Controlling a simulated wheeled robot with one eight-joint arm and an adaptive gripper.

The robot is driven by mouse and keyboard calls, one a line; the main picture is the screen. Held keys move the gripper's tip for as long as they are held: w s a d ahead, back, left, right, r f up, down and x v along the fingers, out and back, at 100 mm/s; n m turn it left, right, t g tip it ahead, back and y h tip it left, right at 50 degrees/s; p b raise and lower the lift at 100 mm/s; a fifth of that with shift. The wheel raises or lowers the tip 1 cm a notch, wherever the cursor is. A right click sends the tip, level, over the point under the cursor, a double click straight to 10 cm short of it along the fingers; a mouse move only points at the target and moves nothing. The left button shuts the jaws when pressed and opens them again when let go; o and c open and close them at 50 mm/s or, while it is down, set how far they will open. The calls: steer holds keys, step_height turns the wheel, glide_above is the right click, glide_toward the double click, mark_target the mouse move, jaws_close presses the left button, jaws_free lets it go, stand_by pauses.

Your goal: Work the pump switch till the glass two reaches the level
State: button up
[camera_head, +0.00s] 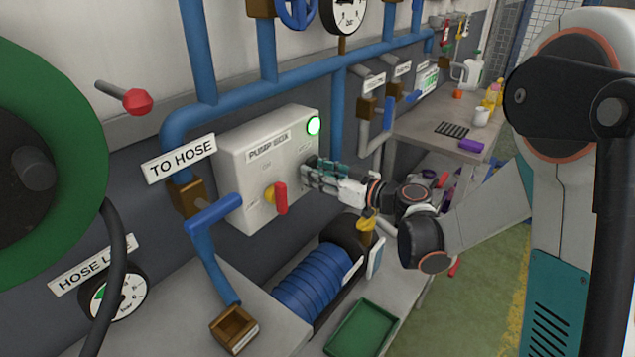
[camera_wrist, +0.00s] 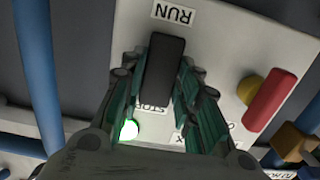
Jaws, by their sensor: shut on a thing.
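The white pump box (camera_head: 245,160) is on the wall in the middle of the head view; its face also fills much of the wrist view (camera_wrist: 225,50). Its black switch (camera_wrist: 163,62) lies between a RUN label and a STOP label, which appear upside down in the wrist view. My gripper (camera_head: 312,172) is at the box's right side, shut on the switch, with a green finger on each side of it in the wrist view (camera_wrist: 162,88). A green lamp (camera_head: 314,126) on the box is lit. Which way the switch is set is unclear. I cannot make out glass two in either view.
A red handle (camera_head: 280,198) on a yellow base is on the box, left of my gripper. A blue lever (camera_head: 214,214) sticks out at its lower left. A blue coiled hose (camera_head: 310,285) and a green tray (camera_head: 362,328) lie below. A workbench (camera_head: 425,135) stands behind.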

steer(key=shift+f+y+b, duration=0.2)
steer(key=shift+y+b, duration=0.1)
steer(key=shift+b, duration=0.1)
steer(key=shift+r, duration=0.1)
steer(key=o, duration=1.1)
steer(key=shift+c, duration=0.2)
steer(key=shift+d, duration=0.1)
steer(key=v, duration=1.2)
steer(key=shift+f, duration=0.25)
steer(key=shift+s, duration=0.1)
